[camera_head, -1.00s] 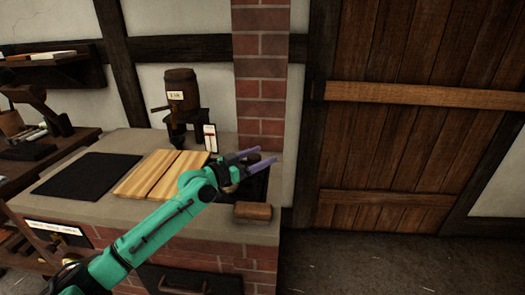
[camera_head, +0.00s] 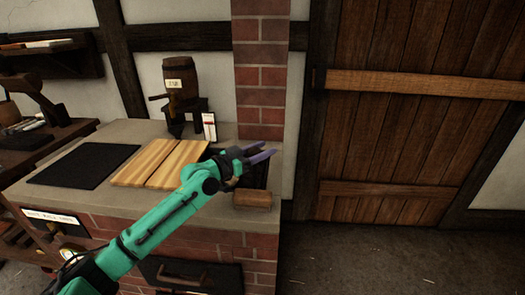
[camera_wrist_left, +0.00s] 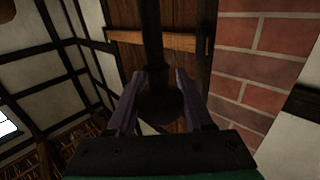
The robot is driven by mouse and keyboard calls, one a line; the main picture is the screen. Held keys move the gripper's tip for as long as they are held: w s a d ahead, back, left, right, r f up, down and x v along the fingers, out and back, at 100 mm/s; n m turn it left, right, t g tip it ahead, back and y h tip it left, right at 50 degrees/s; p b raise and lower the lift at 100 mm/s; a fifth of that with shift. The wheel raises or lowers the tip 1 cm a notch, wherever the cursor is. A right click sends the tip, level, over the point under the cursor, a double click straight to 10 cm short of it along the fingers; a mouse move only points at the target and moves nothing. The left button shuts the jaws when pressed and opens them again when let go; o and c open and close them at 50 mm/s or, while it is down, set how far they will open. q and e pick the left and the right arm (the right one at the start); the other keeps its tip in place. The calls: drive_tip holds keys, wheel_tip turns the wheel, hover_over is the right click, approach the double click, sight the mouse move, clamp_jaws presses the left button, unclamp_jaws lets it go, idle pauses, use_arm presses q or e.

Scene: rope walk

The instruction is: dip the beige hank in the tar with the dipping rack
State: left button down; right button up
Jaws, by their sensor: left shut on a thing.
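My left gripper (camera_head: 262,155) is over the dark recess (camera_head: 262,172) at the right end of the brick-fronted counter. In the left wrist view its purple fingers (camera_wrist_left: 160,105) are shut on a dark, rounded piece with a dark bar (camera_wrist_left: 152,35) running up from it. This could be the dipping rack's handle, but I cannot tell. The recess may be the tar vat; my gripper hides part of it. I cannot make out the beige hank. My right gripper is not in view.
A brown wooden block (camera_head: 252,200) sits at the counter's front right edge. Pale wooden boards (camera_head: 160,163) and a black mat (camera_head: 84,165) lie to the left. A labelled barrel (camera_head: 181,82) and a small white gauge (camera_head: 209,126) stand behind. A brick pillar (camera_head: 260,75) rises at the back.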

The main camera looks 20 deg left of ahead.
use_arm(q)
drive_tip(key=shift+f, duration=0.95)
drive_tip(key=shift+c, duration=1.6)
unclamp_jaws()
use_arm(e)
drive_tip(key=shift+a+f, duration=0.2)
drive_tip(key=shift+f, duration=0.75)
use_arm(q)
drive_tip(key=shift+s, duration=0.1)
